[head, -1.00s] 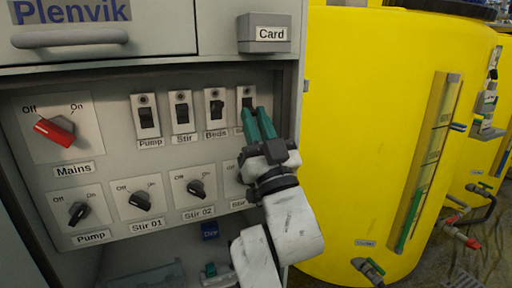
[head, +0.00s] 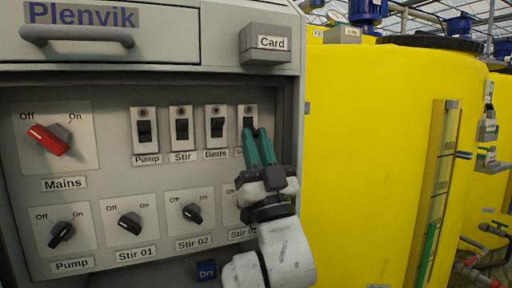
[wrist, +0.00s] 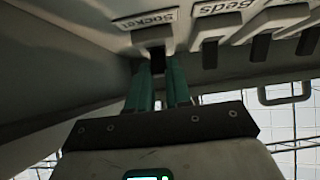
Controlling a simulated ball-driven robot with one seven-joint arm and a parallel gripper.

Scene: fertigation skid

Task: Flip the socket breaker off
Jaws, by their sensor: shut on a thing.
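The socket breaker (head: 248,112) is the rightmost of the top-row breakers on the grey panel, and its label is mostly hidden behind my gripper in the head view. In the wrist view its "Socket" label (wrist: 145,20) is readable and its dark lever (wrist: 157,62) shows between the fingers. My gripper (head: 257,133) has green fingers shut on that lever; they also show in the wrist view (wrist: 160,75). The lever's exact position is hard to tell behind the fingers.
The Beds breaker (head: 215,128) is close on the left, with the Stir (head: 181,128) and Pump (head: 145,130) breakers beyond. The red Mains switch (head: 48,139) is at far left. Rotary knobs sit below. A Card box (head: 265,44) juts out above; a yellow tank (head: 375,150) stands right.

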